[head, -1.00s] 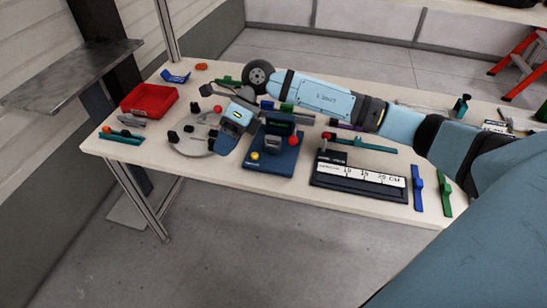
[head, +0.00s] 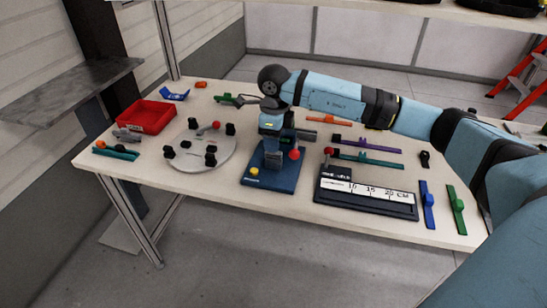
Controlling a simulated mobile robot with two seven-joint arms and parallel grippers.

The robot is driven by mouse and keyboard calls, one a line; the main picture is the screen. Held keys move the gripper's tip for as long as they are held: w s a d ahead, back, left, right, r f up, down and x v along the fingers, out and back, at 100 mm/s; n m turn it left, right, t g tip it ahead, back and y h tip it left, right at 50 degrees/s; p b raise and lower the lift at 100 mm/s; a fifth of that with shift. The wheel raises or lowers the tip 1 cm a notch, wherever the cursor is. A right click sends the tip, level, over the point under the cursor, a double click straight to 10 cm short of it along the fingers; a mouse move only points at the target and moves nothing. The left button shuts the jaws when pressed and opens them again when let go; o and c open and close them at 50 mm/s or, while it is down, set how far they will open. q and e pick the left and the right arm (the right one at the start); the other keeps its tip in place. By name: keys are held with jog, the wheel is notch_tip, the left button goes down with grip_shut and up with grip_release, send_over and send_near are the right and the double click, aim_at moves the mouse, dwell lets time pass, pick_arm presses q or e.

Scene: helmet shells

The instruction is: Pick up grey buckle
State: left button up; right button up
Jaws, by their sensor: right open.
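A small grey buckle (head: 127,135) lies on the table at the left, just in front of the red tray. My right arm reaches in from the right across the back of the table. My left gripper is not in view.
A red tray (head: 146,116) stands behind the buckle. A teal clip (head: 116,153) lies in front. A grey disc with black posts (head: 199,155), a blue press (head: 270,181) and a ruler fixture (head: 366,197) fill the middle. A green part (head: 226,98) lies behind.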

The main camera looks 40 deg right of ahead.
aim_at(274, 154)
notch_tip(274, 154, down, 5)
jog(key=shift+a+f+b, duration=0.1)
jog(key=shift+f+b, duration=0.1)
jog(key=shift+b, duration=0.1)
jog(key=shift+r, duration=0.1)
grip_shut()
